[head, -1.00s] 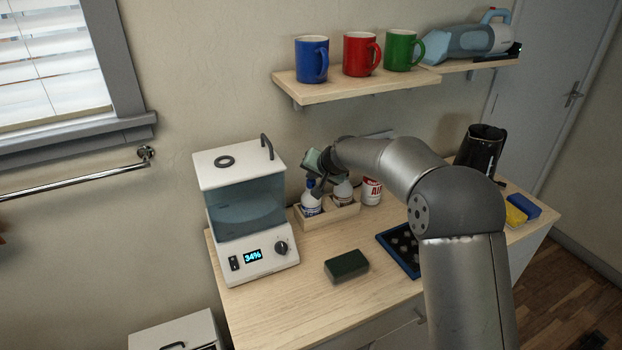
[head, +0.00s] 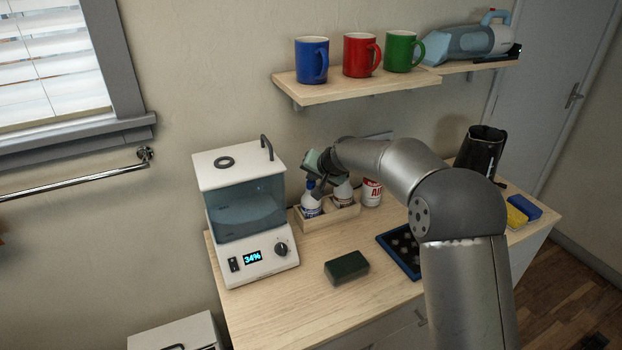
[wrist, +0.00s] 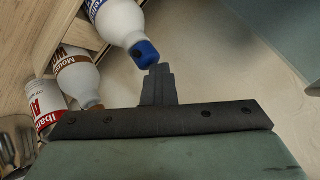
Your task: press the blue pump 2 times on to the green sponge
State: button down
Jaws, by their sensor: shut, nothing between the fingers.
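The blue pump, a white bottle with a blue top (head: 311,204), stands in the wooden caddy on the counter, right of the white dispenser. In the wrist view, its blue pump head (wrist: 144,53) is right by my fingertips. My gripper (head: 318,190) is shut and empty, above or beside the pump; in the wrist view the shut fingers (wrist: 156,72) look close to or touching the blue head, and I cannot tell which. The dark green sponge (head: 346,267) lies on the counter in front of the caddy, apart from it.
A brown-labelled bottle (head: 342,193) stands beside the pump in the caddy (head: 333,222). A red-and-white can (head: 372,191) is to its right. The white dispenser (head: 245,215) stands close on the left. A blue tray (head: 386,238) lies right. The shelf (head: 355,88) is overhead.

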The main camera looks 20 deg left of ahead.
aim_at(313, 183)
notch_tip(313, 183, up, 6)
jog(key=p, duration=0.3)
jog(key=shift+f+p, duration=0.15)
jog(key=shift+p, duration=0.15)
dwell(0.4)
